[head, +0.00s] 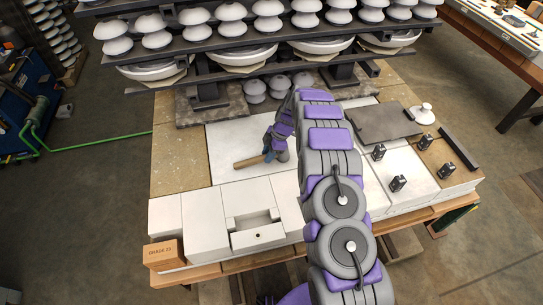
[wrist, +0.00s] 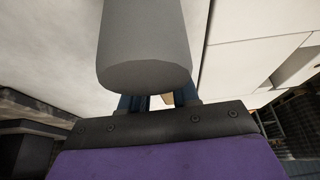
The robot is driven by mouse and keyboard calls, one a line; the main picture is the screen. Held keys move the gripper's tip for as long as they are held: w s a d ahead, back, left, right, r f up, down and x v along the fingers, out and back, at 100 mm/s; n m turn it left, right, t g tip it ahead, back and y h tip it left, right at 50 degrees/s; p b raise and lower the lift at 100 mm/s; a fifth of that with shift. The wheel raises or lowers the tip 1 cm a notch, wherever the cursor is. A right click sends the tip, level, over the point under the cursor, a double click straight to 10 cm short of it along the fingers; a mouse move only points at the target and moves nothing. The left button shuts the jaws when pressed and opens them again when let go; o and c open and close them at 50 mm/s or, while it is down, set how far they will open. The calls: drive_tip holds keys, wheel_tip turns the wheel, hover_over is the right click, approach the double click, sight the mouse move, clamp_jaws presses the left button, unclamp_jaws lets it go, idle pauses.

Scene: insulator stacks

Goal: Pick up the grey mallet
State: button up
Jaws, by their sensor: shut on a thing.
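The grey mallet shows in the wrist view as a large grey cylindrical head (wrist: 145,50) right in front of my gripper (wrist: 160,100). In the head view the tan handle (head: 248,162) sticks out to the left of my gripper (head: 268,156), over the white sheet on the bench. My gripper is shut on the mallet. The mallet's head is hard to make out in the head view. I cannot tell whether the mallet touches the surface or is just above it.
White blocks (head: 205,225) line the bench's front, one with a recess (head: 255,225). Racks of white insulators (head: 230,32) stand behind. A grey plate (head: 383,122) and several small black items (head: 397,183) lie to the right.

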sight(264, 156)
clamp_jaws()
drive_tip(key=shift+r, duration=0.1)
drive_tip(key=shift+r+p, duration=0.5)
drive_tip(key=shift+r, duration=1.1)
drive_tip(key=shift+s+r, duration=0.2)
drive_tip(key=s+d+r+p, duration=0.1)
drive_tip(key=s, duration=1.4)
drive_tip(key=shift+s+r+p, duration=0.15)
drive_tip(key=shift+s+p, duration=0.15)
drive_tip(key=shift+p, duration=0.05)
